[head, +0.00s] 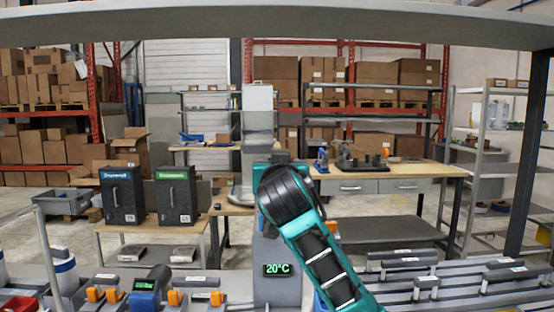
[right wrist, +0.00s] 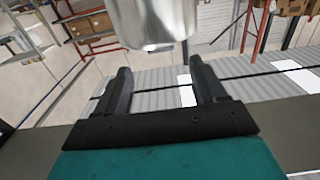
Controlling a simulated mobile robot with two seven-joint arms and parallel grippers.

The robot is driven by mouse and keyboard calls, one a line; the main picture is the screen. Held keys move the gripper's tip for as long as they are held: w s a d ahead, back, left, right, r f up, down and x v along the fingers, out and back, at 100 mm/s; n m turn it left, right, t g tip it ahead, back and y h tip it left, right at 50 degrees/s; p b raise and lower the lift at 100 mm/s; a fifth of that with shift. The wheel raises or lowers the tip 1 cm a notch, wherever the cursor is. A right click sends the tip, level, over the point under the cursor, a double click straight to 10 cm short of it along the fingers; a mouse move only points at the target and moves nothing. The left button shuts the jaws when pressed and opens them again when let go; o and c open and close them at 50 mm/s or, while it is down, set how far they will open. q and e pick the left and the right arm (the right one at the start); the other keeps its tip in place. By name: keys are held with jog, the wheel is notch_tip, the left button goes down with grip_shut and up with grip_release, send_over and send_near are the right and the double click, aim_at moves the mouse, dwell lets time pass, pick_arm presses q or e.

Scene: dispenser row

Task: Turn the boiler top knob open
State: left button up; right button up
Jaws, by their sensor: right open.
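A grey upright unit with a green 20°C display (head: 277,269), which looks like the boiler, stands in the middle of the head view. My teal and black right arm covers much of it. I cannot make out its top knob in the head view. In the right wrist view my right gripper (right wrist: 162,82) is open, with nothing between its fingers. A shiny metal rounded body (right wrist: 155,22) is just beyond the fingertips at the top; I cannot tell whether it is part of the boiler. My left gripper is in neither view.
Small units with orange parts (head: 174,297) stand at the front left. Grey rails with several labelled blocks (head: 425,287) fill the front right. A grey beam (head: 400,24) crosses overhead.

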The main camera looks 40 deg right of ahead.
jog(key=p+x, duration=0.1)
jog(key=x, duration=0.6)
jog(key=shift+w+d, duration=0.25)
jog(key=shift+w, duration=0.05)
jog(key=c, duration=1.1)
